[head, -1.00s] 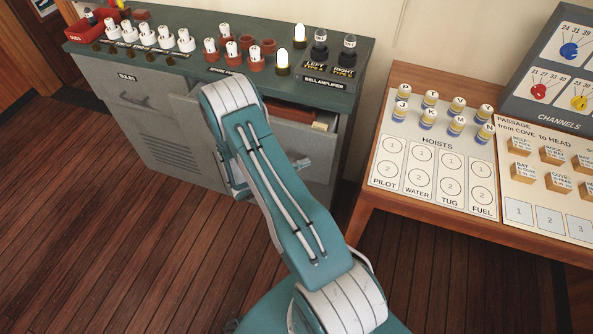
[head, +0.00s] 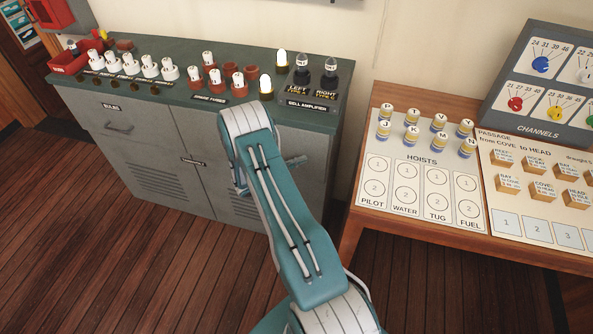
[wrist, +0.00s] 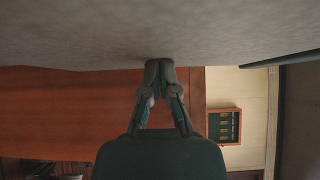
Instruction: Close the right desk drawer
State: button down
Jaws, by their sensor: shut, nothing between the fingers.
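The grey desk (head: 150,170) with a green top stands against the wall in the head view. In the wrist view my gripper (wrist: 160,65) is shut and empty. Its fingertips are at or very close to a broad grey surface (wrist: 80,35), which looks like the drawer front. A dark bar, probably the handle, shows at the right edge there. In the head view my arm hides the gripper.
Bulbs and fuses (head: 210,75) stand in rows on the desk top. A wooden table (head: 350,240) with hoist and passage boards and a channels box (head: 545,75) stands to the right. The plank floor (head: 130,270) in front of the desk is clear.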

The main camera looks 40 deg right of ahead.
jog(key=shift+w+r, duration=0.15)
jog(key=shift+w, duration=0.05)
jog(key=a, duration=1.3)
jog(key=shift+w+f, duration=0.2)
jog(key=shift+w, duration=0.05)
